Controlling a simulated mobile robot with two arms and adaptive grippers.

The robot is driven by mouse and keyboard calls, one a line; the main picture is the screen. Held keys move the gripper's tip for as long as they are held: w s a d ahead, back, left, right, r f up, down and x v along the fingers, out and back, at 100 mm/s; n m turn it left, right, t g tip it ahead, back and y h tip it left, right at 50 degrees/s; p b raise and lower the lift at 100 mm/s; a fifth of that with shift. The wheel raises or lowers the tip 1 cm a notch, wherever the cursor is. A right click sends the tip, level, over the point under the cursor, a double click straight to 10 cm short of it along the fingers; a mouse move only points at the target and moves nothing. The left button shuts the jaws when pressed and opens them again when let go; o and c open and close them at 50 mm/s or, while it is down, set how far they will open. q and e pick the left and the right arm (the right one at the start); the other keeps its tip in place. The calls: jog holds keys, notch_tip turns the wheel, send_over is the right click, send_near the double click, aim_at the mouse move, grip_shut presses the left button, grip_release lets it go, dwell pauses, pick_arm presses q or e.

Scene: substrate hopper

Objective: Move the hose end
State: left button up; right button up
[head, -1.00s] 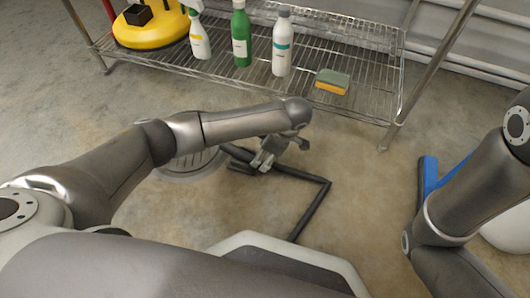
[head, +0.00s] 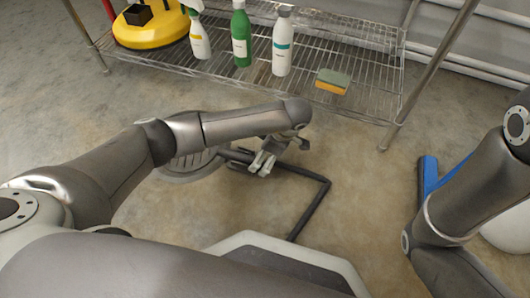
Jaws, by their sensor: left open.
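A dark hose (head: 311,208) lies on the floor below the rack. It runs from the round grey floor drain (head: 185,170) past my left gripper to a corner at the right, then bends back toward my base. My left gripper (head: 262,164) is open and points down over the hose near the drain. Its fingers cover part of the hose there, and I cannot tell whether they touch it. The hose's near end is hidden behind my base. My right arm comes in at the right, but its gripper is out of the picture.
A wire rack (head: 350,103) stands at the back, holding a yellow bucket-like item (head: 150,30), a spray bottle (head: 200,42), a green bottle (head: 241,38), a white bottle (head: 282,45) and a sponge (head: 333,81). A blue object (head: 429,174) lies by my right arm. Floor between is clear.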

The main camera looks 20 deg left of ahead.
dwell(0.3)
pick_arm(q)
jog(key=v, duration=1.2)
